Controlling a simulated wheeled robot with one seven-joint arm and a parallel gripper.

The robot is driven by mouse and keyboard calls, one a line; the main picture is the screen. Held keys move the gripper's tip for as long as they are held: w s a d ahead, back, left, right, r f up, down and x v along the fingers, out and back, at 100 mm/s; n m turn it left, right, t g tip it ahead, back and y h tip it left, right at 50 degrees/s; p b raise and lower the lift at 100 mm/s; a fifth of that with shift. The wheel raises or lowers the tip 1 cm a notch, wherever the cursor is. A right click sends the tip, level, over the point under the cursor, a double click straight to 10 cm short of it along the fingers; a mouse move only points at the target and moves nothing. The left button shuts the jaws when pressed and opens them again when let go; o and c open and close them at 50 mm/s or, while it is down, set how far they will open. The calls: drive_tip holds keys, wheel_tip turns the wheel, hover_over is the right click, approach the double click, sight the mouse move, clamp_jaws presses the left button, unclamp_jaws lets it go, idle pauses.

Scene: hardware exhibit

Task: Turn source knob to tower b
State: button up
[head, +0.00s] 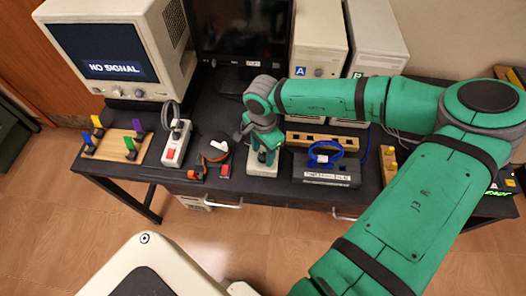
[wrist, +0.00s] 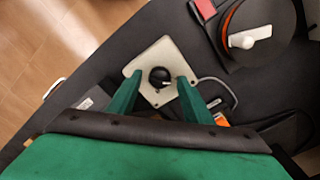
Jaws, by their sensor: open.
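The source knob (wrist: 160,77) is a round black dial with a light pointer mark, on a pale plate (wrist: 150,55). In the wrist view it lies between the two green fingers of my gripper (wrist: 155,95), which are apart. I cannot tell whether the fingertips are level with the knob or above it. In the head view my gripper (head: 264,150) points down over the pale plate (head: 262,170) and hides the knob. Tower A (head: 318,50), a beige case with a blue A label, stands at the back. Tower B (head: 376,45) stands to its right, its label partly hidden by my arm.
A monitor (head: 110,50) reads NO SIGNAL at the left. A power strip (head: 177,142), a round black device with an orange rim (head: 214,150) and a grey box with a blue cable (head: 326,170) flank my gripper. The desk's front edge is close by.

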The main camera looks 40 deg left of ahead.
drive_tip(key=shift+f, duration=0.25)
drive_tip(key=c, duration=1.1)
drive_tip(key=shift+o, duration=0.2)
